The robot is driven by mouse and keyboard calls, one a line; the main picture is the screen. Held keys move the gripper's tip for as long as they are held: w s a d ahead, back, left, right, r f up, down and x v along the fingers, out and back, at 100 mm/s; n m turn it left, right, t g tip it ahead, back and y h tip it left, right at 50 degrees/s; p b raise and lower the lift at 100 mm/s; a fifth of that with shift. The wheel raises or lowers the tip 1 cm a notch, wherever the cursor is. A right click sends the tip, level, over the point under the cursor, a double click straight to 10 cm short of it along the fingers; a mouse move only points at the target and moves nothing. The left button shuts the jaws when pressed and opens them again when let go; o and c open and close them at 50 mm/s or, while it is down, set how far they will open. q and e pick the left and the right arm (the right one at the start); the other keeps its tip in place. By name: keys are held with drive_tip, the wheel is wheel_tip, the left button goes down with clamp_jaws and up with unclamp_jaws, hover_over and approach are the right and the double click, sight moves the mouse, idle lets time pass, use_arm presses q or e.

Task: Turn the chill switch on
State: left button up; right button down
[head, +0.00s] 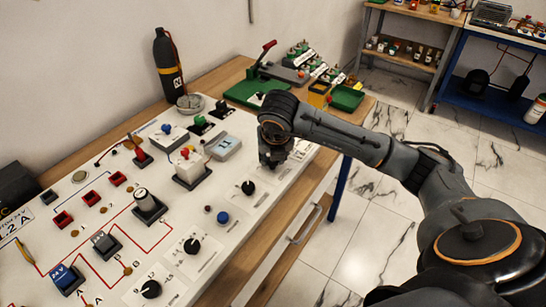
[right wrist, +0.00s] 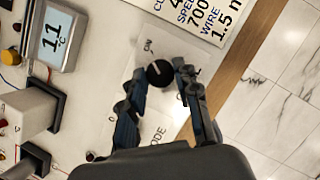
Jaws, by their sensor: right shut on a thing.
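My right gripper (head: 273,163) reaches down onto the right part of the white panel. In the right wrist view its two dark fingers (right wrist: 162,88) stand on either side of a round black knob (right wrist: 159,72), and the gripper is shut on it. The knob has a pale pointer line and sits on a white plate. "ON" is printed just above and left of it; lettering below is partly hidden by the fingers. I cannot read a "chill" label. In the head view the gripper hides this knob. My left gripper is not in view.
A grey display box (right wrist: 59,37) reading about 11 °C stands beside the knob's plate; it also shows in the head view (head: 223,147). Another black knob (head: 248,187) and a blue button (head: 223,217) are nearby. The panel (head: 215,262) lies on a wooden bench.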

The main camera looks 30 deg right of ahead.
drive_tip(key=c, duration=1)
unclamp_jaws()
drive_tip(key=v, duration=1.2)
drive_tip(key=shift+s+f, duration=0.1)
drive_tip(key=shift+f, duration=0.05)
